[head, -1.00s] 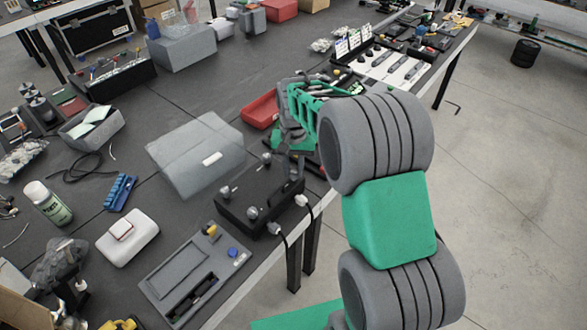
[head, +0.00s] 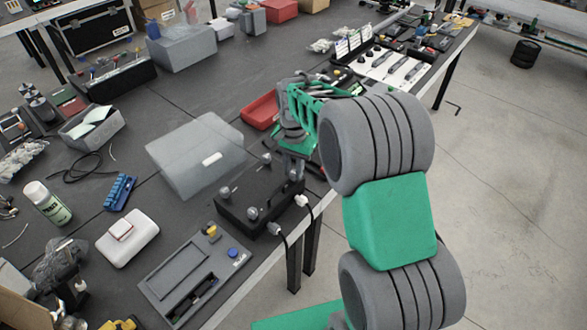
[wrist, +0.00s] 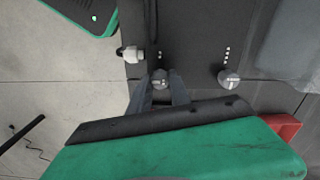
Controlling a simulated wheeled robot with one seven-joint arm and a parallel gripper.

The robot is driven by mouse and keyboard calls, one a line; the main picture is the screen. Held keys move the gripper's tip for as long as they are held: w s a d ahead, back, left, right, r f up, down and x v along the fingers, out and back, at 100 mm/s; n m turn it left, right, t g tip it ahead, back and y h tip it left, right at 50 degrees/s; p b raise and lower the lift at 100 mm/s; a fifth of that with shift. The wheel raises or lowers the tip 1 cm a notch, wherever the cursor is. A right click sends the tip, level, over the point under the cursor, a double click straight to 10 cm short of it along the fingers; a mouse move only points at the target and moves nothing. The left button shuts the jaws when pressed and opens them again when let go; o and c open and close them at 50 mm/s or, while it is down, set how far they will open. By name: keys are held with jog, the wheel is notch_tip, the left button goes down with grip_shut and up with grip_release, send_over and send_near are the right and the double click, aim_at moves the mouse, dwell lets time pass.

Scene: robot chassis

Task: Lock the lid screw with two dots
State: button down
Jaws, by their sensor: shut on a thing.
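The black chassis (head: 238,218) lies near the table's front edge, with several grey screws on its top. My gripper (head: 292,170) reaches down onto its far right corner. In the wrist view my gripper (wrist: 160,90) is shut on a grey lid screw (wrist: 160,76), one finger on each side.
White cable plugs (head: 301,200) stick out of the chassis's front side, with cables hanging over the table edge. A grey lidded box (head: 197,155) lies behind the chassis. A red bin (head: 261,109) stands beyond my gripper. A grey panel device (head: 190,270) lies to the near left.

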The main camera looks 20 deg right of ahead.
aim_at(293, 173)
jog(key=c, duration=1.2)
grip_release()
notch_tip(293, 173, up, 8)
jog(key=shift+f+b, duration=0.1)
jog(key=shift+b, duration=0.25)
jog(key=s+r+n+t, duration=0.1)
jog(key=s+n+t, duration=0.2)
jog(key=s+n, duration=0.5)
jog(key=s, duration=1.1)
jog(key=shift+s+a, duration=0.35)
jog(key=shift+s, duration=0.05)
